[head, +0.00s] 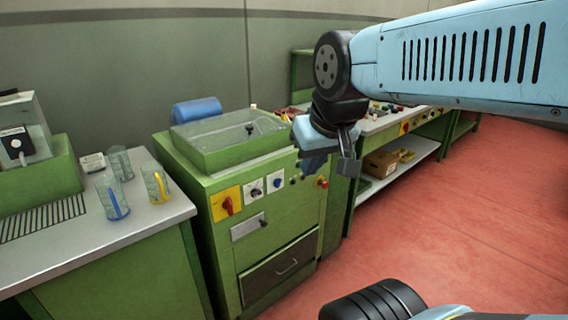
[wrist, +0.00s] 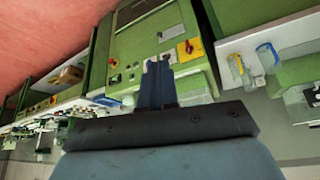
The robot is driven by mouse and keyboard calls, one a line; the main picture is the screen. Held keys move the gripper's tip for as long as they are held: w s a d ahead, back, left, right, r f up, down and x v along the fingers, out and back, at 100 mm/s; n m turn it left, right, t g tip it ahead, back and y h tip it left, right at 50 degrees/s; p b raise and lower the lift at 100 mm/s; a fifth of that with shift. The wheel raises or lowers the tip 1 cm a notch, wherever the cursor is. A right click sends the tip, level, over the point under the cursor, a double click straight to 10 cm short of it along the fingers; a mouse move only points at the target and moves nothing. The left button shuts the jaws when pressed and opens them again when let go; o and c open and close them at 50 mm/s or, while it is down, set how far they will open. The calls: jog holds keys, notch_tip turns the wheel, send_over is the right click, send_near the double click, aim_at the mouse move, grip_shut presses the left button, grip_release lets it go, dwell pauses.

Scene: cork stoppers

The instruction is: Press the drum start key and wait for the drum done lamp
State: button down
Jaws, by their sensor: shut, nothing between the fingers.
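The green drum machine (head: 225,185) has a front panel with a red switch on a yellow plate (head: 227,203), two knobs on white plates, and small buttons or lamps (head: 294,180) to their right. I cannot tell which is the start key or the done lamp, nor whether any is lit. My gripper (head: 313,163) is shut and empty, in front of the panel's right part in the head view and covering some of it. In the wrist view, my gripper (wrist: 158,62) points towards the panel (wrist: 140,50), which appears upside down. I cannot tell any contact.
A grey-topped bench (head: 95,225) on the left holds several clear jugs (head: 112,197). A blue drum-like object (head: 197,109) is behind the machine. On the right, a long bench has small coloured items and a cardboard box (head: 380,163) on its lower shelf. Red floor (head: 470,220) is open at right.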

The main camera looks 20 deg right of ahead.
jog(key=shift+d, duration=0.25)
jog(key=shift+w, duration=0.1)
jog(key=w+d+f+m+t+h, duration=0.1)
jog(key=w+d+f, duration=0.2)
jog(key=w, duration=0.6)
jog(key=w+d+f+m+t, duration=0.1)
jog(key=w+d+f, duration=0.25)
jog(key=w, duration=0.55)
jog(key=w+d+f+m+t+h, duration=0.1)
jog(key=w+d+f, duration=0.25)
jog(key=w, duration=0.55)
jog(key=w+d+f+n+t+h, duration=0.2)
jog(key=w+d+f, duration=0.2)
jog(key=f, duration=0.3)
jog(key=w+d+f+n+t+h, duration=0.2)
jog(key=w+d+f+n+t, duration=0.1)
jog(key=d+f, duration=0.3)
jog(key=w+d+f+n+t+h, duration=0.2)
jog(key=d+f, duration=0.4)
jog(key=f, duration=0.4)
jog(key=w+t, duration=0.1)
jog(key=w, duration=0.1)
jog(key=shift+w+n+h, duration=0.3)
jog(key=shift+w, duration=0.05)
jog(key=shift+w, duration=0.1)
